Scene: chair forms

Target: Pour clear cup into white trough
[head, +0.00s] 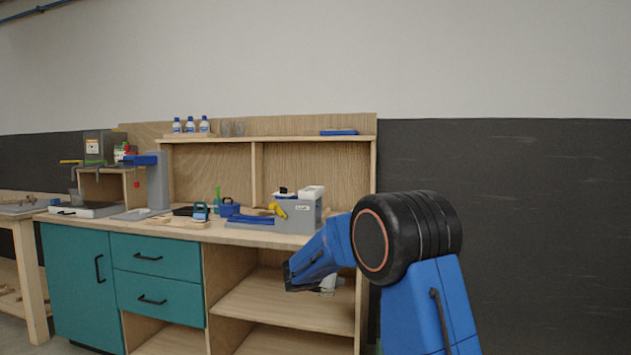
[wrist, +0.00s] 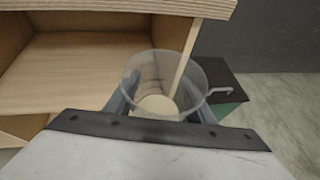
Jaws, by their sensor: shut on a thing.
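My gripper (wrist: 165,98) is shut on the clear cup (wrist: 165,70) in the wrist view, one finger on each side. The cup is see-through, with its open rim facing up and a small handle on the right. A pale round patch shows at its bottom; I cannot tell whether it is contents or the base. In the head view my gripper is mostly hidden by my blue arm, below the bench top's right end. A white open-topped piece, likely the white trough (head: 312,190), sits on the grey machine at the bench's right end, above my gripper.
The wooden bench top (head: 245,236) holds several tools and blue parts left of the machine. Open shelves (head: 285,300) lie below it, close to the cup. A dark-topped green box (wrist: 228,108) stands low at the right in the wrist view. The dark wall side is clear.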

